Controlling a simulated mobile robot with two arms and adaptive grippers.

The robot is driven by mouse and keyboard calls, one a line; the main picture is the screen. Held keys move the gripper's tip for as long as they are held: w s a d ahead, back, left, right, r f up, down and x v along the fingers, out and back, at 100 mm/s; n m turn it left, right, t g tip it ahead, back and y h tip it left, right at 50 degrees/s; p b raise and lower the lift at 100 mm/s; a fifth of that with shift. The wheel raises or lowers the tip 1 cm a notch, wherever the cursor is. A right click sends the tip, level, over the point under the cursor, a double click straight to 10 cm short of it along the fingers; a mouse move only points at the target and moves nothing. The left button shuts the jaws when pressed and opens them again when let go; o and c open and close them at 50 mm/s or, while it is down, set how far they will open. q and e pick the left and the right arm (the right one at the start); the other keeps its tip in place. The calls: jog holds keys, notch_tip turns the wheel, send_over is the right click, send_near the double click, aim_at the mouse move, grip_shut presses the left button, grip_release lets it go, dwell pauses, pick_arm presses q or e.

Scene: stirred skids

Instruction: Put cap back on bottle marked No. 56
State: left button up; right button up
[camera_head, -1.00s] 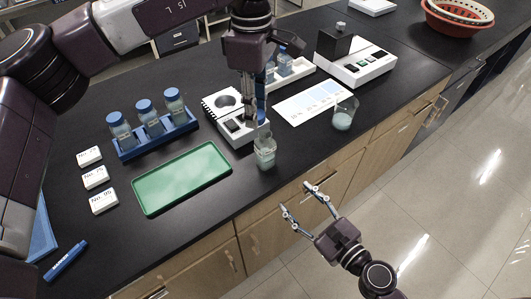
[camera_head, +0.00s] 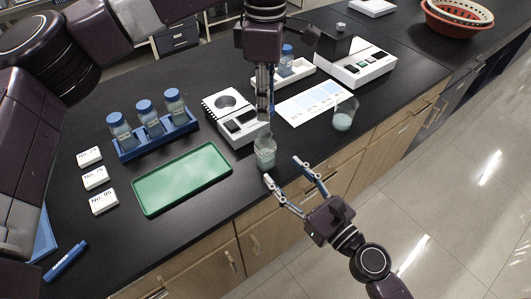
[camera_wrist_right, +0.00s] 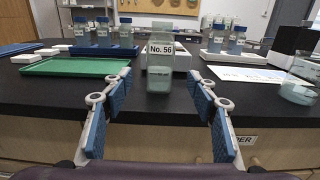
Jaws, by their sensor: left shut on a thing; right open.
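The bottle marked No. 56 (camera_wrist_right: 160,66) stands upright on the black bench near its front edge, with pale contents and no blue cap visible on it. It also shows in the head view (camera_head: 265,154). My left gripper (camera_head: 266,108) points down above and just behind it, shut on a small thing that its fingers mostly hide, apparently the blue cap. My right gripper (camera_head: 283,180) is open and empty at the bench's front edge; its fingertips are near the bottle. In the right wrist view its open fingers (camera_wrist_right: 160,92) lie either side of the bottle, not touching it.
A green tray (camera_head: 181,210) and a blue rack (camera_head: 130,154) of blue-capped bottles stand to the left. A white device (camera_head: 216,103) is behind the bottle. A beaker (camera_head: 343,119) and a printed card (camera_head: 311,101) are to the right.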

aim_at(271, 159)
jog(key=x, duration=0.8)
jog(key=shift+w+a, duration=0.15)
jog(key=shift+w, duration=0.05)
jog(key=shift+c, duration=0.5)
grip_shut()
